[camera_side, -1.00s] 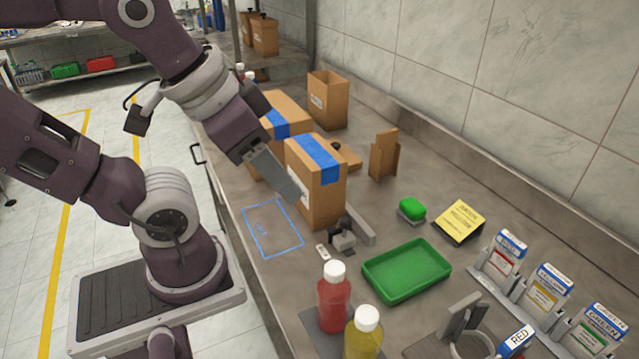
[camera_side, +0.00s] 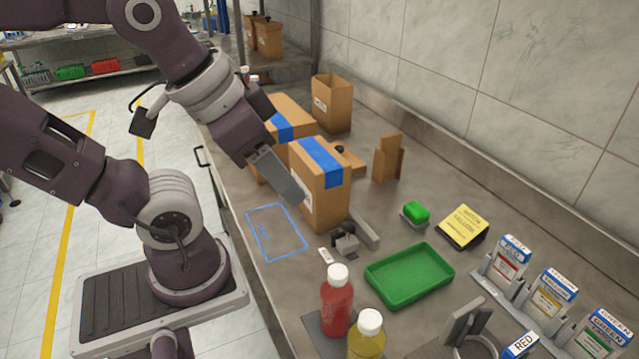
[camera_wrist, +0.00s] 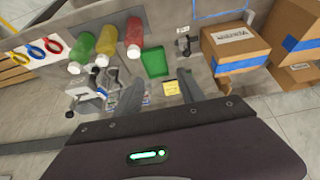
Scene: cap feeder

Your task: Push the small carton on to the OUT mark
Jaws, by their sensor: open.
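Two brown cartons with blue tape stand close together in the side view. The nearer carton (camera_side: 328,202), apparently the small one, is upright beside the OUT mark. The other carton (camera_side: 293,108) is behind it and partly hidden. The OUT mark (camera_side: 253,232) is an empty blue outlined rectangle on the bench, left of the nearer carton; its lettering is hard to read. My gripper (camera_side: 296,192) slants down in front of the nearer carton's left side; contact cannot be told. In the wrist view my gripper (camera_wrist: 205,78) has its fingers apart with nothing between them, and the labelled carton (camera_wrist: 232,42) is to their right.
A dark clamp-like fixture (camera_side: 346,243) stands right of the mark, near the carton's foot. A green tray (camera_side: 410,275), red bottle (camera_side: 337,305) and yellow bottle (camera_side: 367,338) are nearer the camera. An open box (camera_side: 332,102) and a cardboard piece (camera_side: 388,160) stand behind.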

